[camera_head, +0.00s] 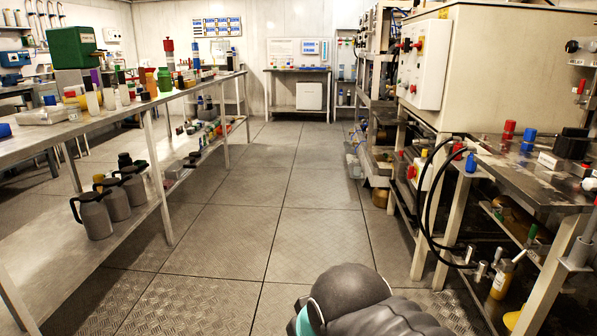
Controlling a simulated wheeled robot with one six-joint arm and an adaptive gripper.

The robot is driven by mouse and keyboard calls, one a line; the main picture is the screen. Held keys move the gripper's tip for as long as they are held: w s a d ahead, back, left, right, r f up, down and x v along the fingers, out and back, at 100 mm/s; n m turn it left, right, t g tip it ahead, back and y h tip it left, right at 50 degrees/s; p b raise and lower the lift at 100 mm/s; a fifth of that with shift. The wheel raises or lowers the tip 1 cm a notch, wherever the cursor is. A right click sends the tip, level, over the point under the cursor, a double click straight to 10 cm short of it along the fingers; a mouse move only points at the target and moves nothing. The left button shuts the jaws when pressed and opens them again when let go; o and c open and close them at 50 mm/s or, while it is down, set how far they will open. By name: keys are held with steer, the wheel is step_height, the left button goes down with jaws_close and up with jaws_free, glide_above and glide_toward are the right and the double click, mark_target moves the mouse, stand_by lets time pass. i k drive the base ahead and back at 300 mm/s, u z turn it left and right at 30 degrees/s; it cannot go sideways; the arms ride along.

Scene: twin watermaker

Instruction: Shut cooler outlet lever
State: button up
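I cannot make out a cooler outlet lever for certain in the head view. Several small valve-like fittings show on the right, too small to tell apart. One group of metal fittings (497,268) sits low beside the right bench, near a yellow bottle. A dark grey rounded part of my own arm with a teal band shows at the bottom centre. My gripper is not in view.
A steel diamond-plate aisle (315,190) runs clear to a back table (300,70). A long shelved bench (165,110) with bottles and grey jugs (92,215) lines the left. A large beige cabinet (510,60), a steel bench (520,180) and hanging black hoses (425,200) bound the right.

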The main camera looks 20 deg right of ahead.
mark_target(529, 245)
steer(key=z, duration=1.9)
